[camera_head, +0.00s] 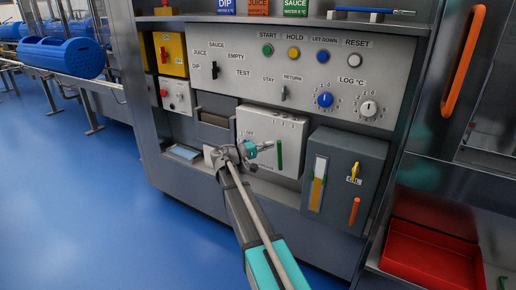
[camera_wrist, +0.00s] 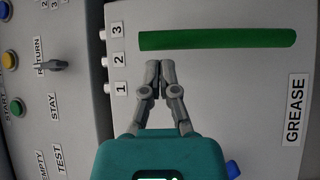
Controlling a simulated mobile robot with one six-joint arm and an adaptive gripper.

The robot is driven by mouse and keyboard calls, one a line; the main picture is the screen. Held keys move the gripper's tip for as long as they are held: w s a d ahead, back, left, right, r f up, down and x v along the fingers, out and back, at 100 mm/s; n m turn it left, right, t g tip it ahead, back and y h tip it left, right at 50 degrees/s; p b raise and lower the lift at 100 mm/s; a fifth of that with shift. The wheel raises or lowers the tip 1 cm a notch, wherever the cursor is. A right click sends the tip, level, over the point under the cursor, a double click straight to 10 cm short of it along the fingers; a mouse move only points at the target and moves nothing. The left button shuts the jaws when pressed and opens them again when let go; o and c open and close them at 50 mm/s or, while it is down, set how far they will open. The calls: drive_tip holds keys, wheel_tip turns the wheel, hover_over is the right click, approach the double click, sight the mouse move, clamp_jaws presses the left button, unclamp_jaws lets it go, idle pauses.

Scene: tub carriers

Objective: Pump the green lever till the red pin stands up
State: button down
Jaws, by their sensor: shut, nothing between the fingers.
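The green lever (camera_head: 280,157) is a narrow upright bar on the front of a white box (camera_head: 258,122). In the wrist view the lever (camera_wrist: 217,39) lies across the top of the picture, beside the GREASE label. My gripper (camera_head: 270,145) is at the box front, just left of the lever. In the wrist view its fingertips (camera_wrist: 160,64) are together and empty, close to the lever with a small gap in the picture. Whether they touch it I cannot tell. Small white stubs (camera_wrist: 103,62) sit at the box edge by the numbers 1, 2 and 3. I see no red pin standing.
A grey box (camera_head: 344,184) with a yellow knob and an orange handle stands right of the white box. A control panel (camera_head: 300,70) with knobs and buttons is above. A red tray (camera_head: 430,255) is at lower right.

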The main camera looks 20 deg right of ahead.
sight(290, 140)
drive_tip(key=shift+d+r, duration=0.15)
drive_tip(key=shift+d, duration=0.7)
drive_tip(key=shift+d+r, duration=0.1)
drive_tip(key=shift+d, duration=0.7)
drive_tip(key=shift+a, duration=0.35)
drive_tip(key=shift+s+d, duration=0.1)
drive_tip(key=shift+d, duration=0.3)
drive_tip(key=shift+s+d+f, duration=0.1)
drive_tip(key=shift+f, duration=0.05)
